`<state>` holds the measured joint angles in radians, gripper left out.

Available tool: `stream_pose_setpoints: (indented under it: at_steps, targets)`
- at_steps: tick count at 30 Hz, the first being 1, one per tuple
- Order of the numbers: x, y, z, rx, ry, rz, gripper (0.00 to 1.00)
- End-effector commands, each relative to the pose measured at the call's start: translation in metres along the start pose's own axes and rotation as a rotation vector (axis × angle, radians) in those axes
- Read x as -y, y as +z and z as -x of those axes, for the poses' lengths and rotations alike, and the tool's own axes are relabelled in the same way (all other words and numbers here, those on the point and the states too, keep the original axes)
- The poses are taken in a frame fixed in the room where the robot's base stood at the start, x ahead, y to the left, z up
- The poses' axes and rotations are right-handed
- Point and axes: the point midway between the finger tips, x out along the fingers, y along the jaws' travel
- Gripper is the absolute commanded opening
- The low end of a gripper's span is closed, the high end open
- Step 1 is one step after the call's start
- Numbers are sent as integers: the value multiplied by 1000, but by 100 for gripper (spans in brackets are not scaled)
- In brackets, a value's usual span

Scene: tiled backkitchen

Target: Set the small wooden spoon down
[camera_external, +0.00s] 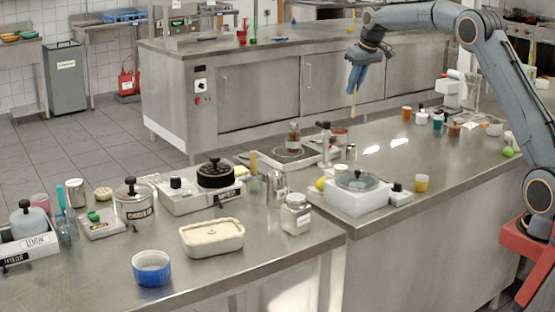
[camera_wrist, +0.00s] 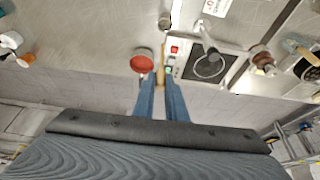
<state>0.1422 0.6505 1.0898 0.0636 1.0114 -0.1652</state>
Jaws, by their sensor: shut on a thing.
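The small wooden spoon (camera_external: 354,101) hangs down from my gripper (camera_external: 357,78), its thin light-brown handle pointing toward the steel counter (camera_external: 440,148). It is in the air, apart from the counter. In the wrist view, my gripper's blue fingers (camera_wrist: 159,95) are close together with the spoon (camera_wrist: 160,77) between them. Most of the spoon is hidden by the fingers or seen end-on there.
Below are a red round container (camera_wrist: 142,63) and a cooking plate (camera_wrist: 208,66). A white appliance (camera_external: 350,202) and yellow cup (camera_external: 421,183) stand nearer the front. An orange cup (camera_external: 406,112) stands at the back. Bare counter lies around the yellow cup's right.

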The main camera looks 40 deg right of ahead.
Motion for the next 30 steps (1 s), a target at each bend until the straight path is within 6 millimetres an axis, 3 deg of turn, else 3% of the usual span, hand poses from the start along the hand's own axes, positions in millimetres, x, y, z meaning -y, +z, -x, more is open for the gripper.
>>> stream_pose_setpoints:
  at_steps: [3,9,16,23,30]
  targets:
    - [0,-13,29,-3,0,0,0]
    - [0,-27,63,-1,0,-1,0]
    - [46,-31,61,2,-26,60,0]
    - [123,-34,60,2,-67,159,0]
    - [239,-26,64,1,-130,310,0]
